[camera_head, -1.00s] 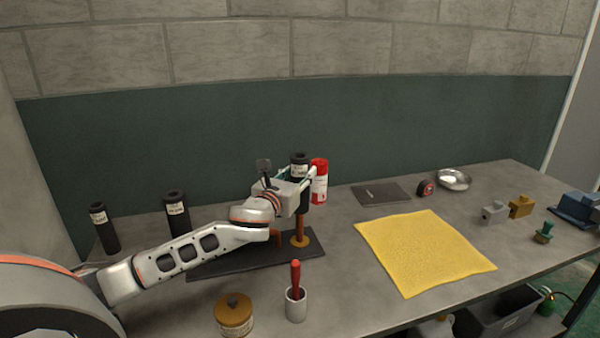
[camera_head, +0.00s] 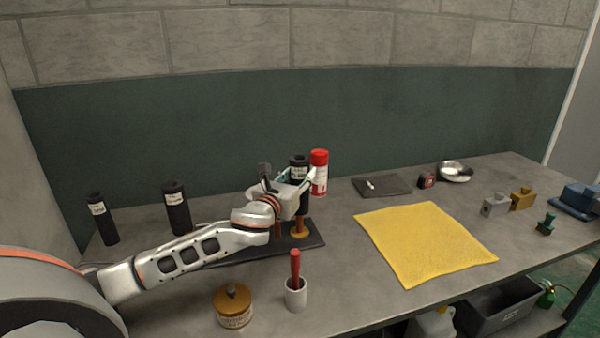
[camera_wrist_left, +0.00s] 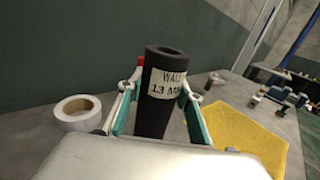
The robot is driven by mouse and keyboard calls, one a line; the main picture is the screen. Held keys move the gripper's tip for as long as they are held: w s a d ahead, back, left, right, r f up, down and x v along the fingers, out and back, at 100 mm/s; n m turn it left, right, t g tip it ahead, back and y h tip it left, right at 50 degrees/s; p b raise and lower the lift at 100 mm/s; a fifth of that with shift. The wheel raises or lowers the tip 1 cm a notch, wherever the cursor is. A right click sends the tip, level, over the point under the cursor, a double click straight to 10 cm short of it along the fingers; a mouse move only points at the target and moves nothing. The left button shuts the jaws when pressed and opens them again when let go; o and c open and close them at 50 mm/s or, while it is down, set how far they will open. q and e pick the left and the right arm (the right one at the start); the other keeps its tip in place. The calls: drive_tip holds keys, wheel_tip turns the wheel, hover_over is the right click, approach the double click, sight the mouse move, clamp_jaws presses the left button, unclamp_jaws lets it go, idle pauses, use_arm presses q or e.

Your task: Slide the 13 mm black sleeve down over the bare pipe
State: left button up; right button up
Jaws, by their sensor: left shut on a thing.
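The black sleeve (camera_head: 304,205) stands upright in my left gripper (camera_head: 297,186). Its white label reads "13 M..." in the left wrist view, where the sleeve (camera_wrist_left: 155,118) sits between the fingers of the left gripper (camera_wrist_left: 157,105). The copper bare pipe (camera_head: 300,226) rises from a dark base plate (camera_head: 240,252). The sleeve's lower end is in line with the pipe, and only a short length of pipe shows below it. The pipe's top is hidden, apparently inside the sleeve. My right gripper is not in view.
Two other black sleeves stand at the left, one far left (camera_head: 102,220) and one nearer (camera_head: 176,210). A red-capped can (camera_head: 319,174) is close behind the gripper. A brown jar (camera_head: 233,308) and a cup (camera_head: 296,295) stand in front. A yellow cloth (camera_head: 424,244) lies right.

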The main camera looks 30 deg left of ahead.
use_arm(q)
drive_tip(key=shift+f, duration=0.15)
drive_tip(key=shift+f, duration=0.55)
wheel_tip(320, 180, down, 3)
drive_tip(key=shift+r+b, duration=0.1)
drive_tip(key=shift+b, duration=0.75)
wheel_tip(320, 180, down, 3)
drive_tip(key=shift+f+b, duration=0.1)
drive_tip(key=shift+b, duration=0.4)
